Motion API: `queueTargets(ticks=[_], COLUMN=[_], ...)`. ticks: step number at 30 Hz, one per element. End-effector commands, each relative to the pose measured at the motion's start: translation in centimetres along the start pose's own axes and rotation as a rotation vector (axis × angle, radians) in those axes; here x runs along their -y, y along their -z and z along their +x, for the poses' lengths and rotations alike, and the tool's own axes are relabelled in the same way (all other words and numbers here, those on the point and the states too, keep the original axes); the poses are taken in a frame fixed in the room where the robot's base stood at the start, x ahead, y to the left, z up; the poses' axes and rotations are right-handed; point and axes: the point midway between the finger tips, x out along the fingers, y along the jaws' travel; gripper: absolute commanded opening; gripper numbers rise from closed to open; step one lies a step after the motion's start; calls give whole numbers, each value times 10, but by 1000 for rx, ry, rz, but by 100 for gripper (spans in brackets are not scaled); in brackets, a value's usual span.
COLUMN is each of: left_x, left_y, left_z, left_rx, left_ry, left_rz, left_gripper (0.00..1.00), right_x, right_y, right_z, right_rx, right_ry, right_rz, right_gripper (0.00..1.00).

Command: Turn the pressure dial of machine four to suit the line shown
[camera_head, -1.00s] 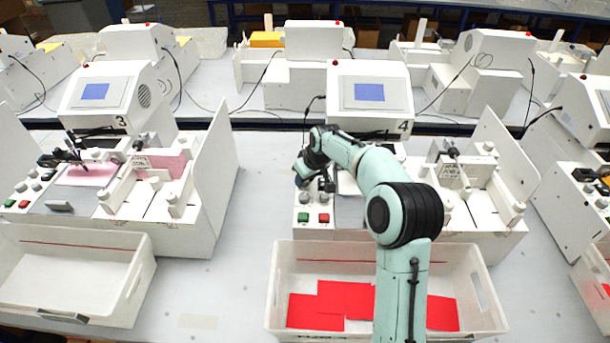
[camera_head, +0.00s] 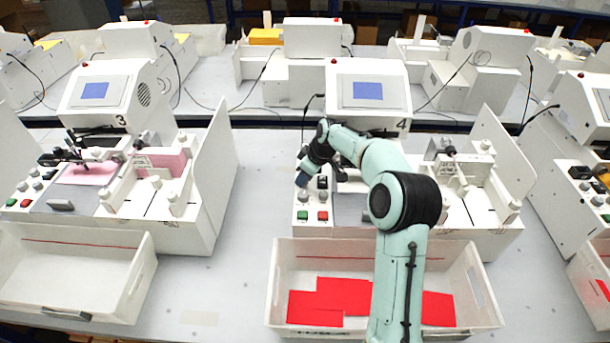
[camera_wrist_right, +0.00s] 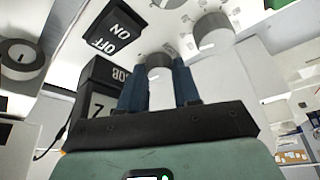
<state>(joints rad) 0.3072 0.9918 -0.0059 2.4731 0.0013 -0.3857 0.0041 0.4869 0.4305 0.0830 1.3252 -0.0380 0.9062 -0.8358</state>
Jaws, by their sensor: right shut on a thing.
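Machine four (camera_head: 362,68) stands at the centre, marked "4", with a plain blue screen (camera_head: 367,91) on which I can read no line. Its front panel has grey knobs, a black switch (camera_head: 322,182), a green button (camera_head: 303,215) and a red button (camera_head: 323,216). My right gripper (camera_head: 302,181) reaches down to this panel's upper left. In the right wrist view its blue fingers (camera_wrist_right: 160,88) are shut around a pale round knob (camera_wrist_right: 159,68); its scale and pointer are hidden. I cannot tell for sure which dial it is. My left gripper is not in view.
Near the fingers in the wrist view are an ON/OFF switch (camera_wrist_right: 117,27), a black job counter (camera_wrist_right: 97,92), another knob (camera_wrist_right: 212,36) and a marked dial (camera_wrist_right: 23,58). A white bin (camera_head: 283,262) with red sheets stands in front. Machine three (camera_head: 110,95) is to the left.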

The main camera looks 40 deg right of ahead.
Motion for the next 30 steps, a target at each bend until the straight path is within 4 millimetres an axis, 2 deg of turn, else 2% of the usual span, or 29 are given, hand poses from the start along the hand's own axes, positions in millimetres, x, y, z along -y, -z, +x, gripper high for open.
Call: queueTargets(ticks=[4, 5, 6, 7, 19, 30], left_x=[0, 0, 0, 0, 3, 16], left_y=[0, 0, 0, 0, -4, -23], left_z=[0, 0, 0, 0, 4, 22], left_rx=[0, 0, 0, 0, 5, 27], left_ry=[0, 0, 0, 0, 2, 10], left_rz=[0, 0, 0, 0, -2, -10], left_gripper=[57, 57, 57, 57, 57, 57], right_x=[0, 0, 0, 0, 1, 4], right_y=[1, 1, 1, 1, -1, -1], right_z=[-1, -1, -1, -1, 0, 2], right_rx=[-3, -3, -3, -3, 0, 1], right_ry=[-2, -3, -3, -2, -22, -152], right_rz=[1, 1, 1, 1, 51, 360], right_gripper=[1, 35, 48, 57, 57, 57])
